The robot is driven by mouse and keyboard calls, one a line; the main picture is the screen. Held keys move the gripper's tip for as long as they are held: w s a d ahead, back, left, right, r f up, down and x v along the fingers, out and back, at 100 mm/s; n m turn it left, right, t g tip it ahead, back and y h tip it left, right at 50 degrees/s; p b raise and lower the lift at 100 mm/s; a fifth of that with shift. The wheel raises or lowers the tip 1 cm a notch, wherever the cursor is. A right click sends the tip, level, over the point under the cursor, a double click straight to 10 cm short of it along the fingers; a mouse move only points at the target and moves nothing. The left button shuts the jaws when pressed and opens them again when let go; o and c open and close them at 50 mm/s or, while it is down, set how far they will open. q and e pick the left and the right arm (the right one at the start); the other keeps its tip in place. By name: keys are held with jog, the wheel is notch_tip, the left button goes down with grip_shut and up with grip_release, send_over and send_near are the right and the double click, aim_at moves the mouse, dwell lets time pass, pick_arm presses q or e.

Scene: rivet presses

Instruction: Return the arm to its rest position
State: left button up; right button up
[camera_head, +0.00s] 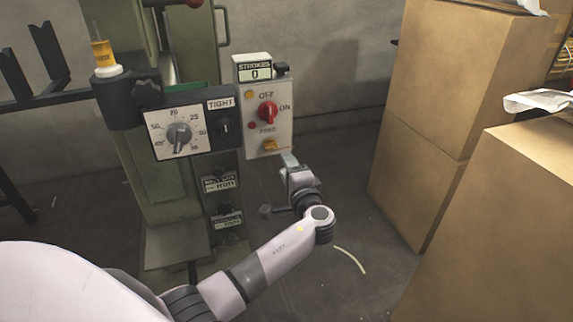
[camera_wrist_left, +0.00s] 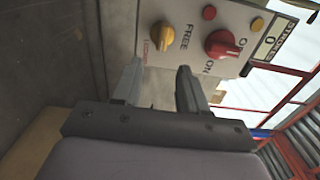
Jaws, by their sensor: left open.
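My left arm (camera_head: 275,258) reaches in from the lower left of the head view. Its left gripper (camera_head: 290,162) is just below the light switch panel (camera_head: 283,125) on the green press (camera_head: 175,215). In the wrist view the two fingers of the gripper (camera_wrist_left: 160,84) are apart with nothing between them. They point at the panel's lower edge, near the yellow knob (camera_wrist_left: 160,37); I cannot tell whether they touch it. The red OFF/ON knob (camera_head: 268,111) sits above it. My right gripper is in neither view.
A dial box (camera_head: 178,136) is left of the panel, and a STROKES counter (camera_head: 254,70) reading 0 is on top. Large cardboard boxes (camera_head: 430,120) stand at the right. Open floor (camera_head: 345,200) lies between press and boxes. A curved white strip (camera_head: 351,258) lies there.

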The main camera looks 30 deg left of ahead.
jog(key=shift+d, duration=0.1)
